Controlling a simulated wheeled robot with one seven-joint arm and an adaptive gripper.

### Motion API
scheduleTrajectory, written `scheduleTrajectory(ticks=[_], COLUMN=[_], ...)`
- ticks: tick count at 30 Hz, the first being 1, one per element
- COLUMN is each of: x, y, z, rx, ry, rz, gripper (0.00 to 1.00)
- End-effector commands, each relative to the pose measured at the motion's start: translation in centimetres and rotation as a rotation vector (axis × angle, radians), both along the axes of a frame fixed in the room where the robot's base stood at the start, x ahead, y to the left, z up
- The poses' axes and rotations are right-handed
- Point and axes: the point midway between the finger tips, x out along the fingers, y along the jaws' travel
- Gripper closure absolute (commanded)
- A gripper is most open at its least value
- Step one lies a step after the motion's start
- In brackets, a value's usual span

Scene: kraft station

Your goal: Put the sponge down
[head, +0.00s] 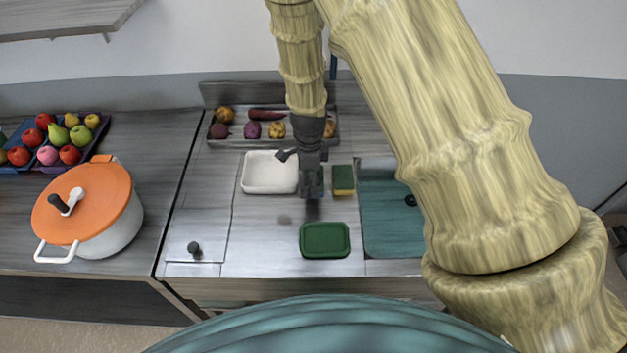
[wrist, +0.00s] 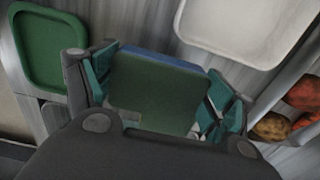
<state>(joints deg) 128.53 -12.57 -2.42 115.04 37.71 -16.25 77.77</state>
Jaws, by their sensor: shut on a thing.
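My gripper (head: 312,188) hangs over the steel counter, between the white tray and a yellow-and-green sponge (head: 344,180) that lies on the counter. In the wrist view my gripper (wrist: 162,88) is shut on another sponge (wrist: 152,98), dark green on its face with a blue layer along its far edge. Teal finger pads press its two sides. In the head view the held sponge is mostly hidden by my gripper, and I cannot tell its exact height above the counter.
A white tray (head: 270,188) is left of my gripper, also in the wrist view (wrist: 245,30). A green tray (head: 325,257) lies nearer, also in the wrist view (wrist: 48,50). A teal board (head: 390,235) lies right. A vegetable tray (head: 220,142) stands behind. A lidded pot (head: 110,230) stands left.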

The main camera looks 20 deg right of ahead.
Motion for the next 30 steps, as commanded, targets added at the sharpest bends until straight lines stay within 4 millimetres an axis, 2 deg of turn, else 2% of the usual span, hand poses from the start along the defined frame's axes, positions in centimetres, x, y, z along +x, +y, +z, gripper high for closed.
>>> scheduleTrajectory(ticks=[3, 6, 12, 22, 25, 30], x=[1.8, 2.4, 2.2, 2.9, 3.0, 2.9], y=[-1.2, -1.9, -2.2, -2.1, -2.1, -2.1], z=[-0.7, -0.5, -0.5, -4.1, -4.2, -4.1], rx=[0.001, 0.0, 0.0, 0.0, 0.0, 0.001], ry=[0.002, 0.0, -0.003, 0.003, 0.003, 0.002], rz=[-0.001, -0.001, -0.002, -0.001, -0.001, -0.002], gripper=[0.51, 0.51, 0.51, 0.51, 0.55, 0.55])
